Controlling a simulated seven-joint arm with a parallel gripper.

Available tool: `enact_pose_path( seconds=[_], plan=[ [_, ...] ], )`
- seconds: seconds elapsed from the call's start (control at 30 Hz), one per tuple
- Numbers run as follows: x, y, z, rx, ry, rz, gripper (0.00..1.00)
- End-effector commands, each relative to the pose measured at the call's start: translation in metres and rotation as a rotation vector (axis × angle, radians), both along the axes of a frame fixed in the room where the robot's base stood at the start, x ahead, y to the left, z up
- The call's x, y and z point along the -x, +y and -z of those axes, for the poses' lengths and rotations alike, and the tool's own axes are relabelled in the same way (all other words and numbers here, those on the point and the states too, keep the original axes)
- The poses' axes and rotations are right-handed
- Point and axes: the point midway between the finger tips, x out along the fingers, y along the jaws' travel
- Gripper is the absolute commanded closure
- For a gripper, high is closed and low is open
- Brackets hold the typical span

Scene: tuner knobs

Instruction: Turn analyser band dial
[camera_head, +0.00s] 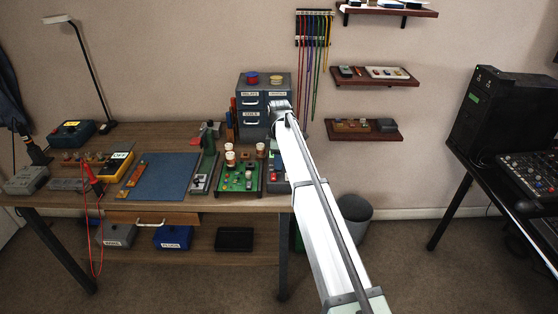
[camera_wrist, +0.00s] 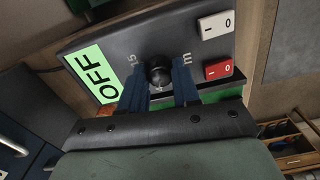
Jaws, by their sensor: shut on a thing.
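In the wrist view, a dark grey panel with a black round dial (camera_wrist: 159,67) fills the upper middle. Small markings flank the dial, one like "15" on its left and an "m" on its right. A green display (camera_wrist: 97,81) reading OFF is at the panel's left. My gripper (camera_wrist: 158,76) has its blue fingers on either side of the dial, shut on it. In the head view, the analyser (camera_head: 275,178) appears as a grey box at the bench's right end, mostly hidden by my arm, and the gripper's fingers are hidden.
A white rocker switch (camera_wrist: 217,24) and a red rocker switch (camera_wrist: 218,69) sit right of the dial. A drawer cabinet (camera_head: 252,118) stands behind.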

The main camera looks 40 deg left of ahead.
Motion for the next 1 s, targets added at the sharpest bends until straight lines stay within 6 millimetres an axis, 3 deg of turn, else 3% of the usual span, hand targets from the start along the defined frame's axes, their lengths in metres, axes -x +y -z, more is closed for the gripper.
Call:
enact_pose_path(
  seconds=[0.53, 0.57, 0.8, 1.0],
  plan=[
    [0.0003, 0.0012, -0.0004, -0.002, 0.0, -0.027, 0.99],
    [0.0003, 0.0012, -0.0004, -0.002, 0.0, -0.027, 0.68],
    [0.0001, 0.0007, -0.0002, -0.001, 0.0, -0.026, 0.45],
    [0.0001, 0.0003, -0.0001, -0.001, 0.001, -0.026, 0.43]
  ],
)
